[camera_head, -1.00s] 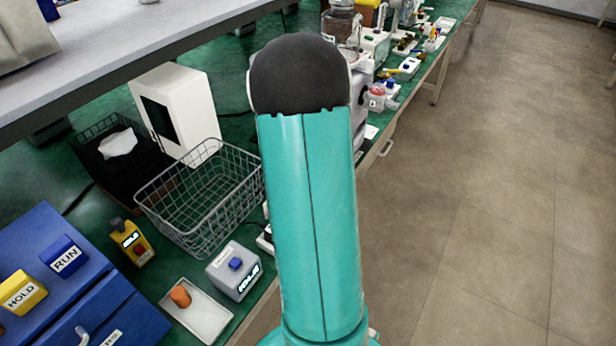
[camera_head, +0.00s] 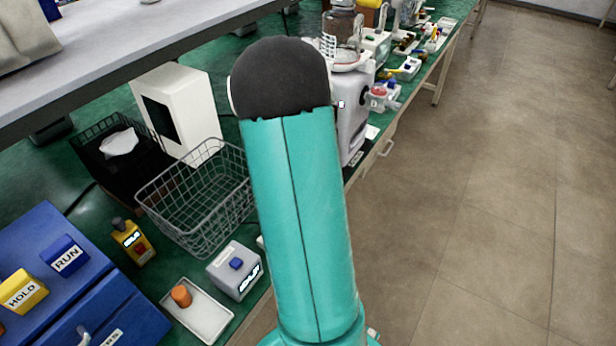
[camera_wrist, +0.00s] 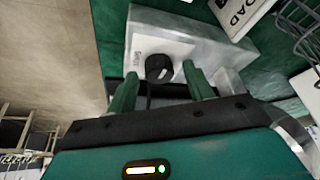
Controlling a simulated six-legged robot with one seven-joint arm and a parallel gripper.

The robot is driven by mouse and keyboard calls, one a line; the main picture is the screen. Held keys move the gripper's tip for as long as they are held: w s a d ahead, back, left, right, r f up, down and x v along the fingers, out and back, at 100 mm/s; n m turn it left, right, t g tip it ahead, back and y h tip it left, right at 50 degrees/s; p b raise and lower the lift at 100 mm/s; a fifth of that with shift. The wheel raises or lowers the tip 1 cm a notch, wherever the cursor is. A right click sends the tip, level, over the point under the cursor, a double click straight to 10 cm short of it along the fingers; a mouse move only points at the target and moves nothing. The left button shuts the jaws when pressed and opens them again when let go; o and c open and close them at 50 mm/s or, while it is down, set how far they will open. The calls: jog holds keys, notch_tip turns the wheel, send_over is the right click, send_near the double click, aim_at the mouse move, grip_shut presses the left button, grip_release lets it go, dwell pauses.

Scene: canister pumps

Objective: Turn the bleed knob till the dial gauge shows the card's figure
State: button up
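In the wrist view, a black knob (camera_wrist: 158,68) with a pale pointer line sits on a grey box (camera_wrist: 208,45), over a white label (camera_wrist: 150,45) whose small print I cannot read. My gripper (camera_wrist: 163,92) has two green fingers, spread apart, one on each side of the knob and a little nearer the camera. There is visible space between the fingers and the knob, and nothing is held. In the head view my arm hides the gripper. I cannot make out a dial gauge or a figure card in either view.
A white sign (camera_wrist: 238,14) lies beyond the box. In the head view, a wire basket (camera_head: 196,198), a grey box with a blue button (camera_head: 236,268), a white tray (camera_head: 205,318) and a yellow device (camera_head: 133,241) stand on the green bench. Open floor (camera_head: 490,200) lies right.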

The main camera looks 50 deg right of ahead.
jog(key=v, duration=1.4)
dwell(0.4)
jog(key=a+r+n+t+y, duration=0.15)
jog(key=a+r+n, duration=0.3)
jog(key=a, duration=0.85)
jog(key=a+r+n+t+y, duration=0.1)
jog(key=a+r+n+y, duration=0.15)
jog(key=a+r, duration=0.7)
jog(key=s+a+f+n, duration=0.1)
jog(key=s+a+n, duration=0.3)
jog(key=a, duration=0.9)
jog(key=shift+s+a+f, duration=0.2)
jog(key=shift+s+f, duration=0.2)
jog(key=shift+s, duration=0.25)
jog(key=shift+t, duration=0.25)
